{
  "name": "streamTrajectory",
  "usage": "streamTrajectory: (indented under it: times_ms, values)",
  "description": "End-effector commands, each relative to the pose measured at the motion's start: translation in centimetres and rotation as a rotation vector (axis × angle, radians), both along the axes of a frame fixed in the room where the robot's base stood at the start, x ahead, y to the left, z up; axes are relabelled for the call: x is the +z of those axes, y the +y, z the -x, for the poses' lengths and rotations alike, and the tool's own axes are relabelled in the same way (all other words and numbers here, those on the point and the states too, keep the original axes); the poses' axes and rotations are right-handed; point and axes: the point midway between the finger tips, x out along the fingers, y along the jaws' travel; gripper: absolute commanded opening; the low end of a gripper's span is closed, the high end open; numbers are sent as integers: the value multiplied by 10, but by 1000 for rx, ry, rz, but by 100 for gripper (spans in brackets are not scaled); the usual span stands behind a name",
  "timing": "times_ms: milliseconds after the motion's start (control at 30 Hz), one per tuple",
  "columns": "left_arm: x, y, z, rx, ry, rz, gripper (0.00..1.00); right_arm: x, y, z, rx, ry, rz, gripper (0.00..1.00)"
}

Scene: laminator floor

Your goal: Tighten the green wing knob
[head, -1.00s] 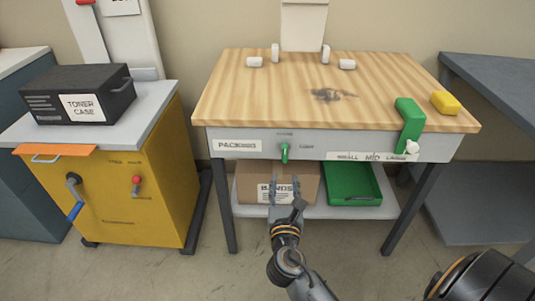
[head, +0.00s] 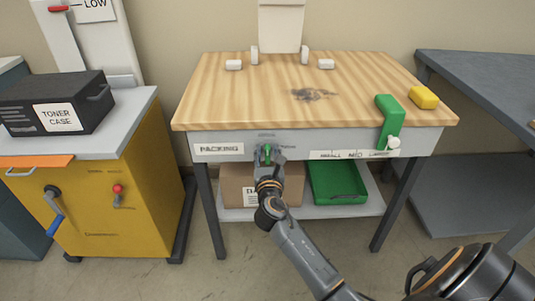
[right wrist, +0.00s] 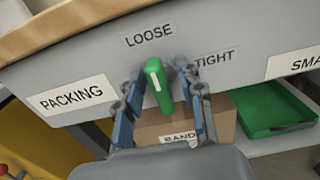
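The green wing knob (head: 267,152) is on the grey front rail of the packing bench (head: 230,122). In the right wrist view the knob (right wrist: 158,84) stands close to upright, its white mark toward the LOOSE label (right wrist: 150,36). The TIGHT label (right wrist: 213,57) is to its right. My right gripper (head: 269,157) is at the knob. In the right wrist view its fingers (right wrist: 163,92) are open, one on each side of the knob, with gaps showing. My left gripper is not in view.
A cardboard box (head: 234,184) and a green tray (head: 337,181) are on the shelf below. A green slider block (head: 389,118) hangs over the bench's front edge, right of the knob. A yellow cabinet (head: 120,215) with a toner case (head: 55,103) stands at the left.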

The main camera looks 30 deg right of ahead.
Motion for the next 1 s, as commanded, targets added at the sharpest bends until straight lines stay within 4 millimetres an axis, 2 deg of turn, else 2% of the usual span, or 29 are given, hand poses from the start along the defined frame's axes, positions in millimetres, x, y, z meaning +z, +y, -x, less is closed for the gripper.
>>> streamTrajectory:
  times_ms: [100, 133, 300, 667, 1000]
  values:
    - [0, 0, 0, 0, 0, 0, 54, 0, 0, 0, 0, 0, 0, 38]
    - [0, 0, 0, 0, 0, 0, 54, 0, 0, 0, 0, 0, 0, 34]
    - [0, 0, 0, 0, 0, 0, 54, 0, 0, 0, 0, 0, 0, 0]
    - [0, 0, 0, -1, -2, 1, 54, 0, 0, 1, 0, -25, -40, 0]
    - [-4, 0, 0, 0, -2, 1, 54, -1, -1, 1, 1, -146, -240, 0]
